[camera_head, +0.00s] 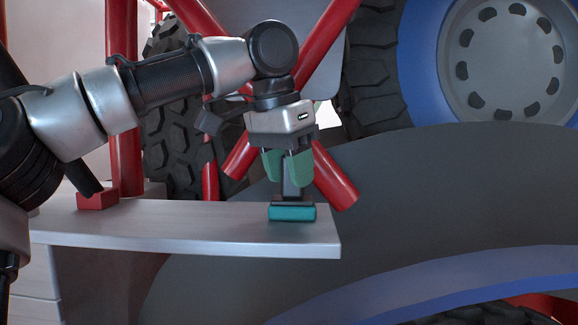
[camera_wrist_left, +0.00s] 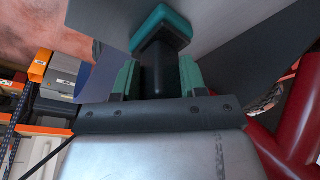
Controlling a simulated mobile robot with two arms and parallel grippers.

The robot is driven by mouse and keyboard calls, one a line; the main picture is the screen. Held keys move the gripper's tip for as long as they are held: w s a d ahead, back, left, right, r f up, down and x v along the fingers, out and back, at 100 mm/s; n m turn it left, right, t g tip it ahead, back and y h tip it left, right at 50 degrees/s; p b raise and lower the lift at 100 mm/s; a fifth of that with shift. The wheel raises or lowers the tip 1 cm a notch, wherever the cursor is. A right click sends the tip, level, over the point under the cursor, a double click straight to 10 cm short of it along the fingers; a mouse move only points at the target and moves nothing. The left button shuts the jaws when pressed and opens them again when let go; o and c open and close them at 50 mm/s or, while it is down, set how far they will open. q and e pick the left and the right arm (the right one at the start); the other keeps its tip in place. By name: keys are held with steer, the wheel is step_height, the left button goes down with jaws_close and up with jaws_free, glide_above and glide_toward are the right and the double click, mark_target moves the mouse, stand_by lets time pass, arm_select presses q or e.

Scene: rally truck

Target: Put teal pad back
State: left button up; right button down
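The teal pad (camera_head: 292,213) has a dark upright handle and is at the right end of the light grey shelf (camera_head: 190,225), close to its end edge. It looks level and on or just over the surface; I cannot tell if it touches. My left gripper (camera_head: 288,170) points down over it, its green fingers on both sides of the dark handle. In the left wrist view the teal pad (camera_wrist_left: 160,25) shows beyond the fingertips, and the fingers of the gripper (camera_wrist_left: 159,75) look closed against the handle. My right gripper is not in view.
A red block-like pad (camera_head: 97,200) with a tilted dark handle sits at the shelf's left. Red frame tubes (camera_head: 335,176) and a tyre (camera_head: 180,135) stand close behind my left gripper. A grey curved fender (camera_head: 450,205) lies to the right. The shelf's middle is clear.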

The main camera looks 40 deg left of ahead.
arm_select(q)
steer(key=o, duration=0.5)
steer(key=shift+c, duration=0.2)
steer(key=shift+r, duration=0.1)
steer(key=v, duration=1)
steer(key=shift+d+r, duration=0.2)
steer(key=shift+s+d, duration=0.1)
steer(key=shift+s, duration=0.05)
